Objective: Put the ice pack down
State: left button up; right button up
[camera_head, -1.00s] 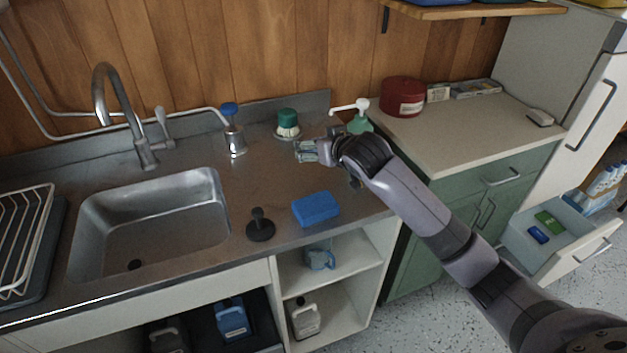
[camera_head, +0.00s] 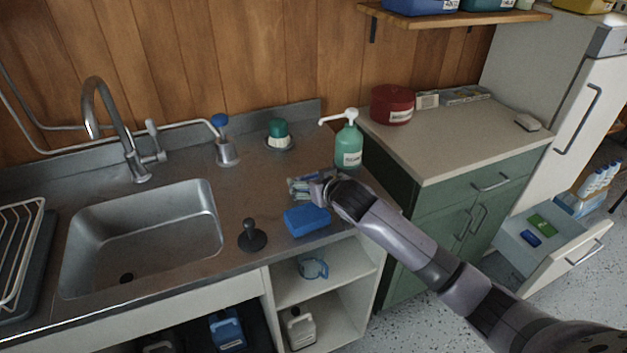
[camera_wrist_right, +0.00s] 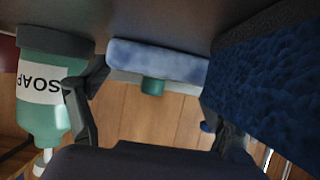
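The ice pack (camera_wrist_right: 157,60) shows in the right wrist view as a pale blue and white slab between the fingertips. My right gripper (camera_wrist_right: 156,82) is shut on it, with a finger at each end. In the head view the right gripper (camera_head: 312,188) is low over the steel counter, behind the blue sponge (camera_head: 307,221) and in front of the green soap bottle (camera_head: 349,146). The ice pack (camera_head: 298,187) is small and partly covered by the fingers there. It is close to the counter top; I cannot tell whether it touches. My left gripper is not in view.
The soap bottle (camera_wrist_right: 42,95) and the sponge (camera_wrist_right: 275,85) flank the gripper closely in the wrist view. A green-topped brush (camera_head: 278,133) stands behind, a black stopper (camera_head: 252,236) front left. The sink (camera_head: 143,235) is farther left. Counter between brush and stopper is clear.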

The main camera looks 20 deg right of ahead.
jog(key=o, duration=0.4)
